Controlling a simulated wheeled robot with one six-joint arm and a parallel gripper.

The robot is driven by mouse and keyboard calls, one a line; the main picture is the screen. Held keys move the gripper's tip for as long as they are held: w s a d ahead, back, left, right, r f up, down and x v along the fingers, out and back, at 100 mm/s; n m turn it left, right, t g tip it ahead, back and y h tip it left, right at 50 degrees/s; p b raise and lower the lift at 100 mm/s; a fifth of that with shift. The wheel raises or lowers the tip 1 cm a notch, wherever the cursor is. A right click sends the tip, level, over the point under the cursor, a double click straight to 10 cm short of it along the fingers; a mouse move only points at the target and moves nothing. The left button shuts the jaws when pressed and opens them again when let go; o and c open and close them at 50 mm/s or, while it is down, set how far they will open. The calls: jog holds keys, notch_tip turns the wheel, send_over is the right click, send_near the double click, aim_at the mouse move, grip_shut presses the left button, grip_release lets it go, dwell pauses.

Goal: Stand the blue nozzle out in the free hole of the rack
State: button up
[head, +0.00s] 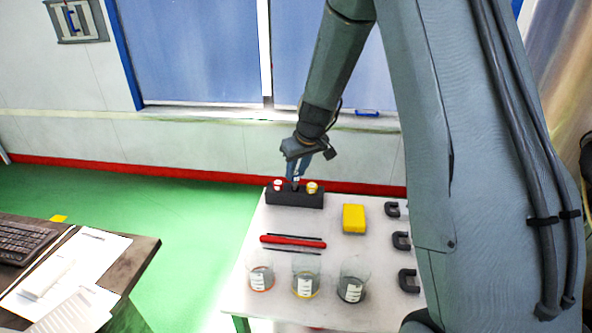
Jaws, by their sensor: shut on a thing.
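The dark rack (284,199) stands at the back left of the white table. A red-and-white nozzle (278,185) stands in its left part and a yellow nozzle (312,187) in its right part. My gripper (298,172) points down over the middle of the rack, between these two. It is shut on the blue nozzle, which is mostly hidden by the fingers. The nozzle's lower end is close to the middle of the rack; I cannot tell whether it is inside the hole. The hole itself is hidden.
On the white table (245,285) are a yellow block (353,218), a red tool (293,242) between thin dark rods, and three dark C-shaped pieces (401,241) at the right. Three clear cups (306,283) stand at the front. A desk with a keyboard (25,240) is at the left.

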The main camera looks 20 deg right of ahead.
aim_at(297, 178)
jog(key=shift+f+b, duration=1.55)
jog(key=shift+f, duration=0.1)
jog(key=shift+s+f+b, duration=0.1)
jog(key=shift+f+b, duration=0.2)
jog(key=shift+b, duration=0.25)
jog(key=o, duration=1.1)
jog(key=b+v, duration=0.1)
jog(key=v, duration=0.6)
jog(key=shift+s+r, duration=0.15)
jog(key=shift+r, duration=0.2)
